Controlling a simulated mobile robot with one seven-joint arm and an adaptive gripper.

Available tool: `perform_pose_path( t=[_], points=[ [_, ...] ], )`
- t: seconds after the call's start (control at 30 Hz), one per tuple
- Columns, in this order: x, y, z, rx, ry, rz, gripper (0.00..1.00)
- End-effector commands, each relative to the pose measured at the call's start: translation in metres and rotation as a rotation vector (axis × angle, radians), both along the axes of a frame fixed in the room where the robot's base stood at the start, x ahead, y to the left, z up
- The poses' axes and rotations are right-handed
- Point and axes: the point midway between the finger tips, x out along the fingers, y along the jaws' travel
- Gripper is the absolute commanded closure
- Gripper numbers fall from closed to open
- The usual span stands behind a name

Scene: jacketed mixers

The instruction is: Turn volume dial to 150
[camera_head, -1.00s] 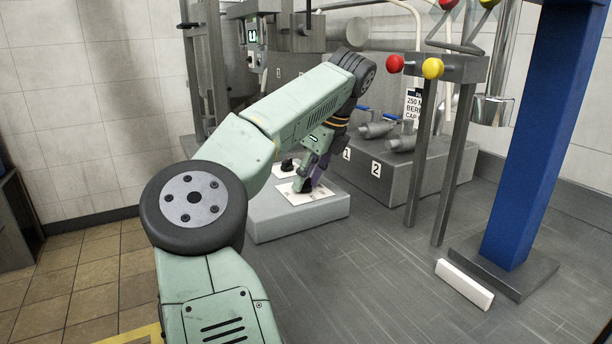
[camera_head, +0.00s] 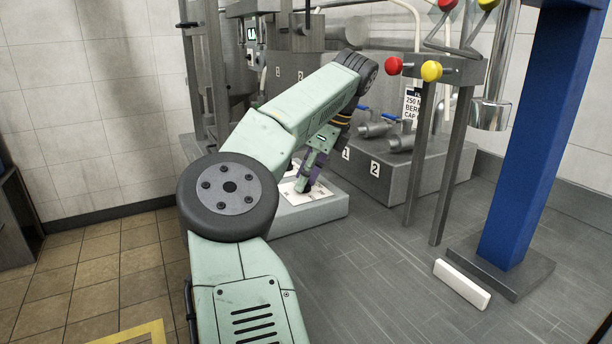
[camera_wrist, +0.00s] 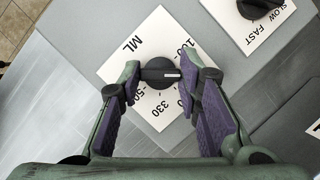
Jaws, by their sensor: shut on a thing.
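The volume dial (camera_wrist: 159,73) is a black knob on a white plate (camera_wrist: 150,30) marked ML, with 100, 50 and 330 readable around it in the wrist view. A white pointer mark on the knob lies on its right side; part of the scale is hidden by my fingers. My gripper (camera_wrist: 160,82) is shut on the knob, one purple-padded finger on each side. In the head view my gripper (camera_head: 303,184) reaches down to the white plate (camera_head: 297,196) on a grey block (camera_head: 310,215); the knob is hidden there.
A second black knob (camera_wrist: 254,7) on a SLOW/FAST plate (camera_wrist: 248,38) sits close by at the upper right in the wrist view. Red (camera_head: 393,66) and yellow (camera_head: 431,71) balls on a stand and a blue post (camera_head: 530,130) stand to the right.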

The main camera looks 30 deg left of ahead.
Motion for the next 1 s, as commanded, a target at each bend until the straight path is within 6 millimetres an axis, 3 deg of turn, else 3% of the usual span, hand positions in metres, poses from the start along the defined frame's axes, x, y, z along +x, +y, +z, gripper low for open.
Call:
perform_pose_path(
  t=[0.07,0.1,0.37,0.77,1.0],
  points=[
    [0.0004,0.0,0.0005,0.0,-0.002,-0.001,0.96],
    [0.0004,0.0,0.0005,0.0,-0.002,-0.001,0.66],
    [0.0001,0.0,0.0002,0.0,-0.001,-0.001,0.49],
    [-0.001,0.0005,-0.0011,-0.001,0.0,-0.041,0.48],
    [-0.0036,0.0013,-0.0029,-0.002,-0.001,-0.34,0.48]
  ],
)
